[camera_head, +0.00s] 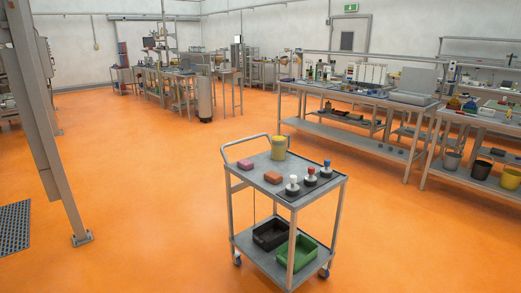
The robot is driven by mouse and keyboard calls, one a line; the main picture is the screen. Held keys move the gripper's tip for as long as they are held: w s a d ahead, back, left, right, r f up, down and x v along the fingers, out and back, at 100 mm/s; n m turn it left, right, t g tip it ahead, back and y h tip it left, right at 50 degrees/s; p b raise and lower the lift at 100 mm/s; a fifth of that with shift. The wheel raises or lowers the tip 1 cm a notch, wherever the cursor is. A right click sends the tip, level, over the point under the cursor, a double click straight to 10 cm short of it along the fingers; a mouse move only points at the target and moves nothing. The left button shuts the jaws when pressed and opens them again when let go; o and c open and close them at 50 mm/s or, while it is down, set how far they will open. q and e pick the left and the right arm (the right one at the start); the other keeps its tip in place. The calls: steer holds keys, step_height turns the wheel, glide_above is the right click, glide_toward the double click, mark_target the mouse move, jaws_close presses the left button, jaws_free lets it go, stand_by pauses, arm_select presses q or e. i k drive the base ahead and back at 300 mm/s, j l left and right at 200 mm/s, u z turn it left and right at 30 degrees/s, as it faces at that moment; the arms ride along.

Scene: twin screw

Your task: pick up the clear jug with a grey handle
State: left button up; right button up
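I cannot make out a clear jug with a grey handle in the head view. The workbench (340,138) at the right carries many small items that are too small to tell apart, so I cannot say whether the jug is among them. Neither of my grippers is in view.
A grey trolley (262,178) stands in front, carrying a yellow container (279,147), a pink block (246,165), an orange block (273,177) and three dark-based items with knobs. Its lower shelf holds a black bin (272,234) and a green bin (297,253). Orange floor (130,170) is clear left.

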mark_target(279, 148)
steer(key=z, duration=0.15)
steer(key=u, duration=3.05)
steer(key=z, duration=2.95)
steer(key=i+l+u, duration=0.2)
steer(key=u, duration=0.15)
steer(key=i+l+u, duration=0.2)
steer(key=u, duration=0.2)
steer(key=i+l+u, duration=0.1)
steer(key=l+u, duration=0.25)
